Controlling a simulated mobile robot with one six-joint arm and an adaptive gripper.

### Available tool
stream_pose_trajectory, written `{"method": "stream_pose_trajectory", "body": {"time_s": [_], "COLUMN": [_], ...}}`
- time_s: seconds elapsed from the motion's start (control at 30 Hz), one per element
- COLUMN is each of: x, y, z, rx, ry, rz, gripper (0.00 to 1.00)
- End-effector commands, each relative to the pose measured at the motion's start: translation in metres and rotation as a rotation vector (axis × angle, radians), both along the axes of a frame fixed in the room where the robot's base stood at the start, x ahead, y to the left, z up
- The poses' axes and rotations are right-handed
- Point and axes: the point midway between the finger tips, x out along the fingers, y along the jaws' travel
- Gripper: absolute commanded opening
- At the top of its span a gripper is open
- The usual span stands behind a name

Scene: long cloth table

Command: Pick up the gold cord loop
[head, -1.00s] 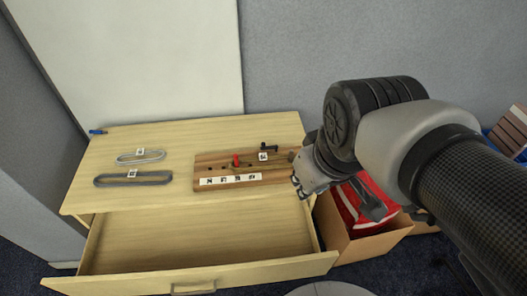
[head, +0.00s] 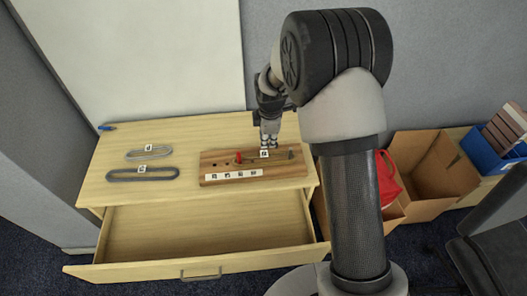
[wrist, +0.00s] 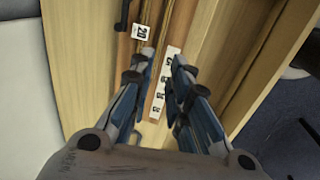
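Two loops lie on the wooden cabinet top (head: 118,155) at left in the head view: a pale grey loop (head: 149,156) and a larger dark grey loop (head: 143,178), each with a small white tag. My gripper (head: 268,143) points down over the back right of a brown board (head: 212,167).
The board bears a red peg (head: 239,157) and a tag (head: 264,154). The cabinet's drawer (head: 200,232) stands open in front. Cardboard boxes (head: 437,165) and a red item (head: 387,182) are at right. A blue object (head: 105,128) lies at the cabinet's back left.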

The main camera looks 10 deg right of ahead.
Motion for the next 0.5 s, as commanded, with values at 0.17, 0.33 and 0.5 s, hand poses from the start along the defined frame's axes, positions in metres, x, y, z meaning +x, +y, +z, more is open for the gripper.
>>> {"method": "stream_pose_trajectory", "body": {"time_s": [0.17,0.33,0.5], "x": [0.005,0.012,0.018], "y": [0.000,-0.001,-0.001], "z": [-0.035,-0.072,-0.103], "rx": [-0.001,-0.001,-0.001], "ry": [0.005,0.006,0.004], "rz": [0.002,0.001,0.000], "gripper": [0.17,0.17,0.17]}}
